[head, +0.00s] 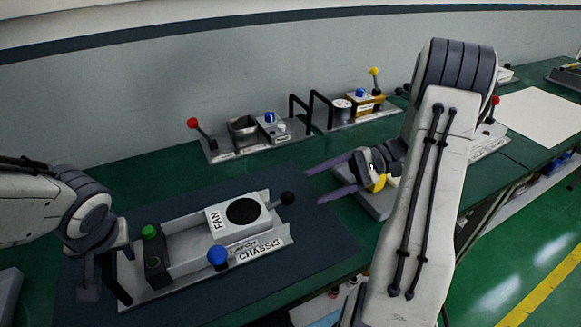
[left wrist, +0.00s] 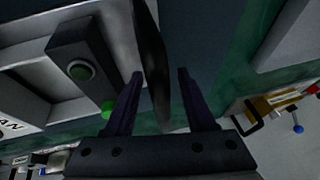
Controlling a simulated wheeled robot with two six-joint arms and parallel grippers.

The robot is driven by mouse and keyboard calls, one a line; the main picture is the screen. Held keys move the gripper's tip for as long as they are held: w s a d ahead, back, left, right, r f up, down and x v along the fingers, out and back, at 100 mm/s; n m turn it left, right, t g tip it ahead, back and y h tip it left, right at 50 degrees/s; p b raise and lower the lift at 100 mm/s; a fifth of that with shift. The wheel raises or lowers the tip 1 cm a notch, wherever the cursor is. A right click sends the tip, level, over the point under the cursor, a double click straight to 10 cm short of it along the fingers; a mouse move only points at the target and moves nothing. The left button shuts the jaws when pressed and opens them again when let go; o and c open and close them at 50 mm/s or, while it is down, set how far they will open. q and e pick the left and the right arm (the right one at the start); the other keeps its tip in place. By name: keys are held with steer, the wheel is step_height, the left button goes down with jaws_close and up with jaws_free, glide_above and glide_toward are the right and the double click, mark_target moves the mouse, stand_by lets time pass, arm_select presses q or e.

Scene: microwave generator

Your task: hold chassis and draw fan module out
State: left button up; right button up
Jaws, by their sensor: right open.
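The grey chassis (head: 190,277) lies on a dark mat, with a green knob (head: 149,231) at its left end and a blue knob (head: 217,254) by the LATCH label. The white fan module (head: 221,219), with a round black opening, sits in the chassis; its black ball handle (head: 288,198) points right. My left gripper (head: 106,272) is at the chassis's left end. In the left wrist view its fingers stand apart on both sides of the black chassis handle (left wrist: 152,65), with gaps visible. My right gripper (head: 313,183) is open and empty, just right of the ball handle, fingers pointing left.
Behind the mat stand a fixture with a red-knobbed lever (head: 193,123) and another with a yellow-knobbed lever (head: 374,73). A grey plate with a yellow part (head: 378,183) lies under my right gripper. A white sheet (head: 540,118) lies at far right. Green table is bare between them.

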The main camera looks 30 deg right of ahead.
arm_select(q)
steer(key=shift+r, duration=0.2)
steer(key=shift+r, duration=0.35)
steer(key=v, duration=0.6)
steer(key=shift+s+r, duration=0.2)
steer(key=shift+s, duration=0.05)
